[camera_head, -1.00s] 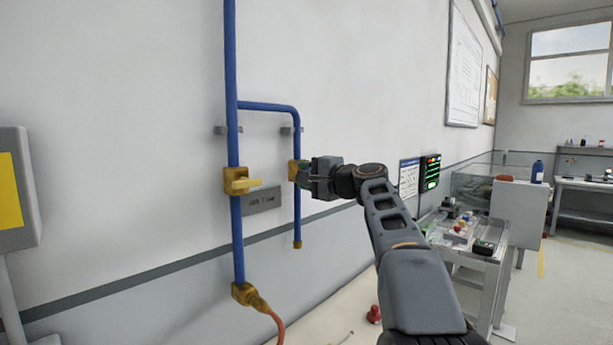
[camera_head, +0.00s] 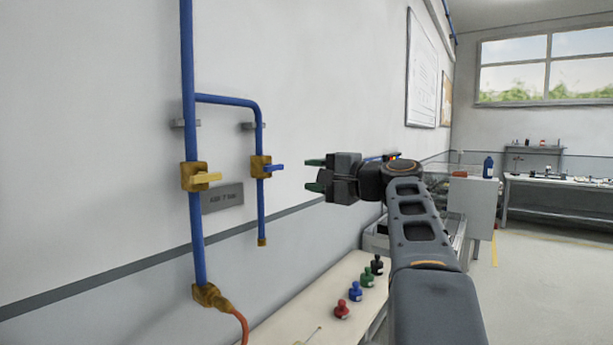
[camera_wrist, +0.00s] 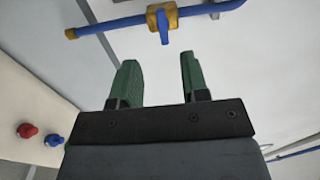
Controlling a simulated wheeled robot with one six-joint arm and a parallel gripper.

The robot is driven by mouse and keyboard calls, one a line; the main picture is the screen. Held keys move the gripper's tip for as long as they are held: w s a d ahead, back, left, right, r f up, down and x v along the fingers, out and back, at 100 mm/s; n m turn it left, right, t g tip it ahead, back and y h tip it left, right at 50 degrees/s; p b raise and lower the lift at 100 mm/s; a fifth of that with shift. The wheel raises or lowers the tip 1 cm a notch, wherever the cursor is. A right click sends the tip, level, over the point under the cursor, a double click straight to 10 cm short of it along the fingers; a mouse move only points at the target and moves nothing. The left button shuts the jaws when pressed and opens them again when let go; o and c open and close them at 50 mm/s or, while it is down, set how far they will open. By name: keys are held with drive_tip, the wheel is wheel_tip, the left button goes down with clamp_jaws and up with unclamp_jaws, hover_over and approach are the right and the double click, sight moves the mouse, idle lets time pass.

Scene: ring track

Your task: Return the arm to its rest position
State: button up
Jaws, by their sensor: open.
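My gripper (camera_head: 314,175) is open and empty, with its two green fingers apart and pointing left toward the wall. It is to the right of the blue-handled valve (camera_head: 261,167) on the thinner pipe branch, with a clear gap between them. The valve's blue lever sticks out sideways to the right in the head view. In the wrist view the open fingers (camera_wrist: 158,82) show nothing between them, and the blue-handled valve (camera_wrist: 162,17) lies beyond their tips. My arm reaches up from the lower right and is partly extended.
A yellow-handled valve (camera_head: 195,177) sits on the main blue pipe (camera_head: 189,80). Below is a pale bench (camera_head: 290,314) with a red knobbed piece (camera_head: 342,310), a blue one (camera_head: 355,291) and others. A workbench (camera_head: 555,186) stands far right. Open floor lies at right.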

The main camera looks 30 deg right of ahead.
idle(0.6)
wheel_tip(320, 180, down, 14)
drive_tip(key=d+f+g+h+p, duration=0.1)
drive_tip(key=d+g+h+p, duration=0.1)
drive_tip(key=g+h, duration=0.2)
drive_tip(key=s+a+f+n+g+h+p, duration=0.3)
drive_tip(key=s+a+f+n+g+p, duration=0.5)
drive_tip(key=s+a+f, duration=0.4)
drive_tip(key=s+a+n+p, duration=0.3)
drive_tip(key=s+a+n, duration=0.1)
drive_tip(key=a+n, duration=0.1)
drive_tip(key=shift+s+a+f+g+h+p, duration=0.15)
drive_tip(key=shift+a+f+g+h+p, duration=0.15)
drive_tip(key=shift+g+p, duration=0.1)
